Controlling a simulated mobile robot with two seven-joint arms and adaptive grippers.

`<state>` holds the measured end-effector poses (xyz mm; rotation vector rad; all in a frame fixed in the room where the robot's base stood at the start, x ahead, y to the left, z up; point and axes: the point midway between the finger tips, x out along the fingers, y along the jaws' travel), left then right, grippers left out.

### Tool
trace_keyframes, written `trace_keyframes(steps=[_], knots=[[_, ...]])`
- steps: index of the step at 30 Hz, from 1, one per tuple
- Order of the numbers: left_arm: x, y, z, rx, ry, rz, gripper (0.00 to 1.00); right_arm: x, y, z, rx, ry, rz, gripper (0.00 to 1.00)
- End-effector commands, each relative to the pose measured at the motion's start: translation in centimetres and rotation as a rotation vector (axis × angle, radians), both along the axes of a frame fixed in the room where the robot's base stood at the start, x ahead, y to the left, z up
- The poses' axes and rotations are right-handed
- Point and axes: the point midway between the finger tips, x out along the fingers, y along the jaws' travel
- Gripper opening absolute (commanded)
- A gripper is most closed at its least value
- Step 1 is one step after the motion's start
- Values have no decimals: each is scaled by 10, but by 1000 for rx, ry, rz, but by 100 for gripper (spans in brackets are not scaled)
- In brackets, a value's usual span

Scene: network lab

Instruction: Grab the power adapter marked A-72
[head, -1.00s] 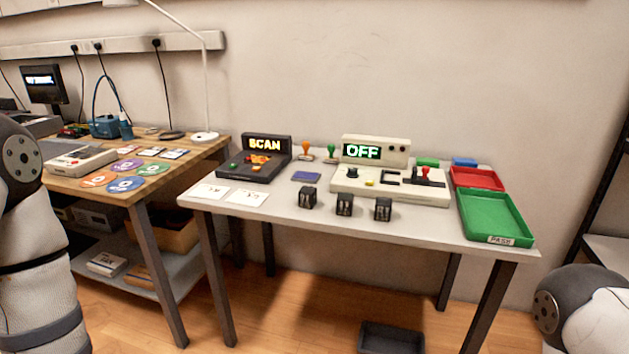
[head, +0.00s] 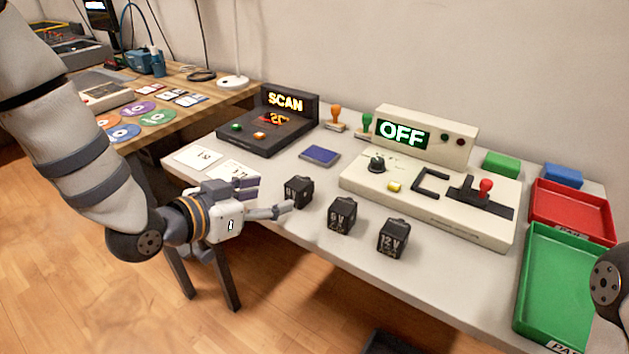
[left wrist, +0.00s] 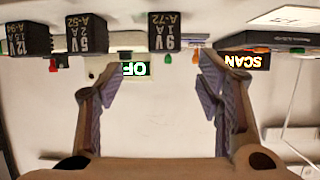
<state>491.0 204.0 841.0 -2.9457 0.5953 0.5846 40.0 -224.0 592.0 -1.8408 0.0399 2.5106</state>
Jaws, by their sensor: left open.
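Three black power adapters stand in a row near the table's front edge. The adapter marked A-72 (head: 298,192) is the leftmost in the head view; its 9V A-72 label shows upside down in the left wrist view (left wrist: 165,30). The middle adapter (head: 341,215) is 5V, A-52 (left wrist: 92,30). The right one (head: 392,238) is 12V, A-94 (left wrist: 27,33). My left gripper (head: 270,200) is open and empty, just left of and close to the A-72 adapter. In the left wrist view the adapter lies between and beyond the fingertips (left wrist: 161,65). My right gripper is out of view.
A dark SCAN device (head: 270,138) and a pale device reading OFF (head: 430,195) stand behind the adapters. White cards (head: 198,157) lie left of them. A blue pad (head: 320,155) lies behind the A-72 adapter. Red (head: 572,212) and green (head: 562,280) trays are at right.

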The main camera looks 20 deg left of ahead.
Motion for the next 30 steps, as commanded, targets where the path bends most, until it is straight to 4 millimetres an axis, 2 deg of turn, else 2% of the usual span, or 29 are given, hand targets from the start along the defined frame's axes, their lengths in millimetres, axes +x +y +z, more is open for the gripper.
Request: trace_keyframes(steps=[3, 6, 11, 15, 18, 26, 30], knots=[[22, -10, -16, 1, 7, -2, 60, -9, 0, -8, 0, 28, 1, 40], [40, -17, -25, 1, 7, -2, 60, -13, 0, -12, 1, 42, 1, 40], [58, -24, -30, 0, 4, -1, 60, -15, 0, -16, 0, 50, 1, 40], [84, -30, -38, 0, 4, -1, 60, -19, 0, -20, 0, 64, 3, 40], [96, -35, -44, 0, 6, -1, 60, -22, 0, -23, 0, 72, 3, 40], [101, -37, -43, -1, 3, 0, 60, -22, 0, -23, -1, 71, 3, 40], [101, -37, -43, -1, 3, 0, 31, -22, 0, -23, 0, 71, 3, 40]])
